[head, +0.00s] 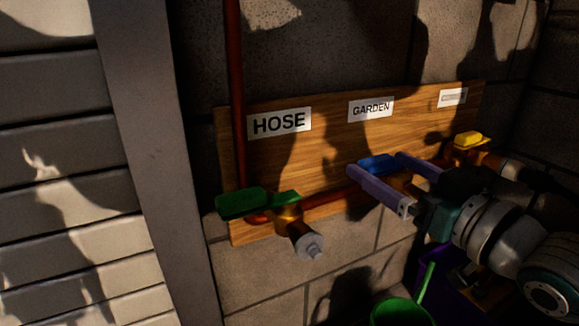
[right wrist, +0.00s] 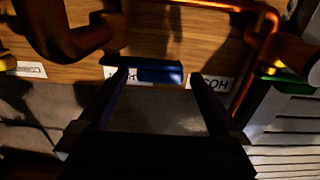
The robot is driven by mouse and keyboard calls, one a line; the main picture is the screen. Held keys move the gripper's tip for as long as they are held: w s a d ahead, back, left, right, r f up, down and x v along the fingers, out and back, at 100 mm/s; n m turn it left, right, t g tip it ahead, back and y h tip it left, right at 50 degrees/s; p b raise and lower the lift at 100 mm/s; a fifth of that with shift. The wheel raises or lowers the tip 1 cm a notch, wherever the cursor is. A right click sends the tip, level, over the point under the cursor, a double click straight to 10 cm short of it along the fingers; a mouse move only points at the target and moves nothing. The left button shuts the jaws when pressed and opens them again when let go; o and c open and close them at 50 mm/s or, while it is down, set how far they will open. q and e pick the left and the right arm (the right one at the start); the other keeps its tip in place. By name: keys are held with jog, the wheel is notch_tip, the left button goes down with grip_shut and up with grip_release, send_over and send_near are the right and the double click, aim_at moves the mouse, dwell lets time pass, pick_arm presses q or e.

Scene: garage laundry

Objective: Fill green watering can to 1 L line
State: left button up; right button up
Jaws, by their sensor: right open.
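The green watering can (head: 402,312) is partly in view at the bottom edge of the head view. Only its round rim and a thin green upright part show; its fill line and contents are hidden. My right gripper (head: 376,164) is open, with its two purple fingers on either side of the blue tap handle (head: 378,161) under the GARDEN label (head: 371,109). The blue handle also shows between the fingertips in the right wrist view (right wrist: 158,72); contact cannot be told. My left gripper is not in view.
A green-handled tap (head: 242,203) under the HOSE label (head: 279,122) has a grey spout end (head: 309,247). A yellow-handled tap (head: 467,140) is at the right. All are on a wooden board (head: 330,145). A purple container (head: 440,286) is below my arm.

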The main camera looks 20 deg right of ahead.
jog(key=shift+w, duration=0.45)
jog(key=shift+c, duration=0.2)
grip_shut()
dwell(0.4)
